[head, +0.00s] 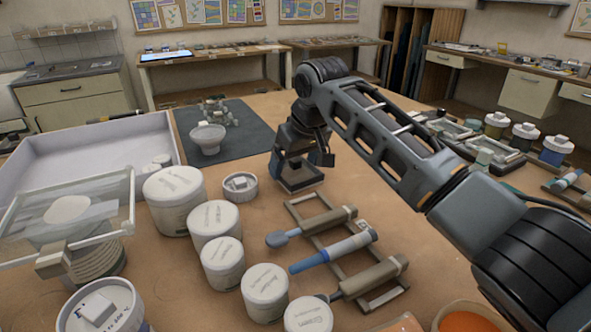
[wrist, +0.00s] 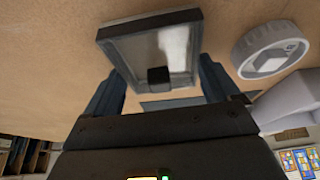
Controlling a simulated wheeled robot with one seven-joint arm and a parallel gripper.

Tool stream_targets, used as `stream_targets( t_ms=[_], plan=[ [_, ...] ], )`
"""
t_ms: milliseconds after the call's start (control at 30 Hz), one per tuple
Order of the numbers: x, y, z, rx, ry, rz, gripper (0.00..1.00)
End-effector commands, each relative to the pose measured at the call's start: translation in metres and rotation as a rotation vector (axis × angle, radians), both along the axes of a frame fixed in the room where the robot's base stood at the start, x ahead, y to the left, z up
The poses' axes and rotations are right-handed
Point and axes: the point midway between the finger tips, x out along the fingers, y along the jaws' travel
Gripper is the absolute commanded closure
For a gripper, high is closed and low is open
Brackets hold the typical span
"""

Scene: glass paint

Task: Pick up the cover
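A small square cover-like plate (wrist: 180,42) with a dark frame, a clear or grey pane and a dark block on it lies on the table, seen in the wrist view. In the head view it shows as a grey square frame (head: 300,180) under my gripper (head: 302,160). In the wrist view my gripper (wrist: 160,78) has its two fingers wide apart, one toward each side of the plate, with nothing clamped between them. The dark block sits between the fingers. Whether the fingers touch the plate cannot be told.
Several white jars (head: 214,222) stand left. Tools on a rack (head: 335,250) lie in front. A white bowl (head: 207,138) stands on a dark mat (head: 245,122) behind.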

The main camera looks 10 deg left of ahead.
Motion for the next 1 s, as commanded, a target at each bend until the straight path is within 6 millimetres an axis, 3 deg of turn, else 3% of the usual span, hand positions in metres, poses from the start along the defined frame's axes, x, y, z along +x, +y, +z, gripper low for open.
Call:
stream_targets(
  t_ms=[267, 667, 933, 1000],
  plan=[
    [0.0, 0.0, 0.0, 0.0, 0.0, 0.0, 0.41],
    [0.0, 0.0, 0.007, 0.001, -0.001, 0.0, 0.42],
    [0.001, 0.001, 0.041, 0.002, -0.003, 0.001, 0.42],
    [-0.005, -0.009, 0.046, 0.002, -0.001, -0.001, 0.42]
  ],
)
